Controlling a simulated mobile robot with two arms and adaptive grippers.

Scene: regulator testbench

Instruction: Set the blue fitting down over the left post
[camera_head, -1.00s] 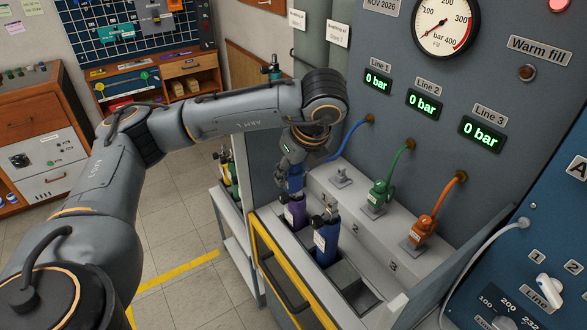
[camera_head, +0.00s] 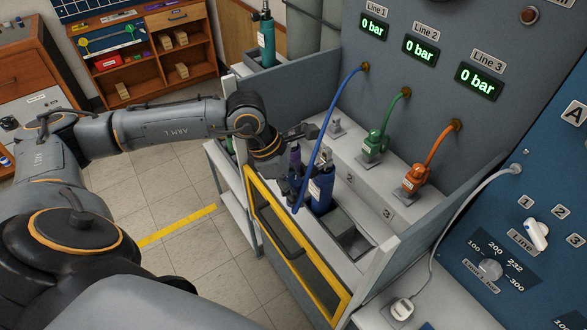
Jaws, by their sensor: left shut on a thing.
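My left gripper (camera_head: 306,134) reaches in over the left side of the bench, beside the front bottles. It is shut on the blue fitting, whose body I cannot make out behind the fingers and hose. My right gripper is not in view.
A green fitting (camera_head: 373,147) and an orange fitting (camera_head: 415,178) stand on the other two posts, with hoses to the wall. A yellow-framed door (camera_head: 293,250) fronts the bench.

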